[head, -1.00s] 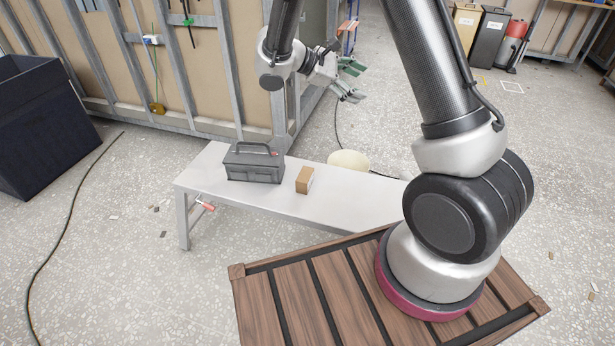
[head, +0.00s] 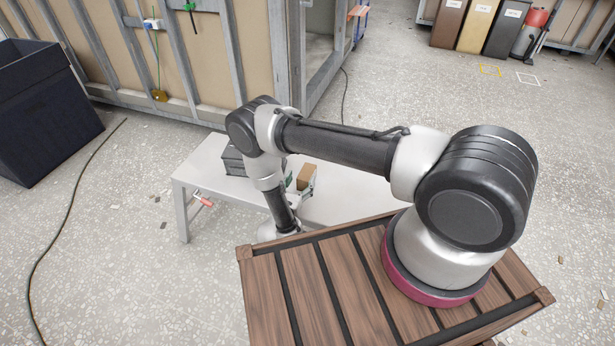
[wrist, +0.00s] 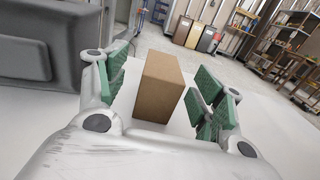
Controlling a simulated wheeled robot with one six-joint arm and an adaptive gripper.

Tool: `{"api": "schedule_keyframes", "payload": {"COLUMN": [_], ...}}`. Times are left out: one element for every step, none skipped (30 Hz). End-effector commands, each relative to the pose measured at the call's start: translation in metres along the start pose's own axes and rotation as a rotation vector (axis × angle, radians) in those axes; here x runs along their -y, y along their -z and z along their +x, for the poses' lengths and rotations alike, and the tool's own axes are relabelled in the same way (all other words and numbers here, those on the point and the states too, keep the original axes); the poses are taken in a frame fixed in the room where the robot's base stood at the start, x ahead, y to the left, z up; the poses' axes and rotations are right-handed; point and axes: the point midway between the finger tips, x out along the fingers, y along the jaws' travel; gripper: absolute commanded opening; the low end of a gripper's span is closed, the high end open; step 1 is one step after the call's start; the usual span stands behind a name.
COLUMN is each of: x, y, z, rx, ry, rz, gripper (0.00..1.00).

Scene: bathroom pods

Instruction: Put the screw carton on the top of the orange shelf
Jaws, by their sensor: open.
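The screw carton, a small plain brown box (head: 306,176), stands on the white bench (head: 345,200). In the wrist view the carton (wrist: 158,88) stands upright between the green-padded fingers of my gripper (wrist: 167,80). The fingers are open, one on each side, with visible gaps to the box. In the head view my arm reaches down over the bench and partly hides my gripper (head: 302,186). An orange and blue frame (head: 357,14) shows only in part at the top of the head view; I cannot tell if it is the orange shelf.
A dark grey toolbox (head: 233,162) stands on the bench close left of the carton, and fills the left of the wrist view (wrist: 40,42). A black bin (head: 45,105) is at far left. Several bins (head: 484,25) stand at the back. Racks (wrist: 290,45) show at right.

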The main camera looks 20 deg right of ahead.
Motion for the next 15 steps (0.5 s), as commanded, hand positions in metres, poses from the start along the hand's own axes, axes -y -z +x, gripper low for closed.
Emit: {"api": "schedule_keyframes", "payload": {"x": [0.001, 0.002, 0.002, 0.002, 0.003, 0.004, 0.005, 0.006, 0.007, 0.006, 0.006, 0.006, 0.005, 0.005, 0.005], "y": [0.000, 0.000, 0.000, 0.000, 0.000, 0.001, 0.001, 0.001, 0.002, 0.001, 0.001, 0.001, 0.001, 0.001, 0.001], "z": [0.007, 0.011, 0.017, 0.020, 0.025, 0.031, 0.036, 0.041, 0.048, 0.052, 0.056, 0.060, 0.062, 0.063, 0.065], "rx": [0.001, 0.001, 0.001, 0.001, 0.001, 0.001, 0.001, 0.000, 0.000, 0.000, 0.000, 0.000, 0.000, 0.000, 0.000], "ry": [0.004, 0.005, 0.005, 0.005, 0.007, 0.006, 0.008, 0.007, 0.008, 0.006, 0.007, 0.006, 0.005, 0.004, 0.004], "rz": [0.002, 0.002, 0.002, 0.001, 0.001, 0.001, 0.001, 0.002, 0.002, 0.002, 0.002, 0.001, 0.001, 0.001, 0.001], "gripper": [0.68, 0.68, 0.68, 0.68, 0.68, 0.68, 0.68, 0.68, 0.68, 0.68, 0.68, 0.68, 0.68, 0.68, 0.68]}}
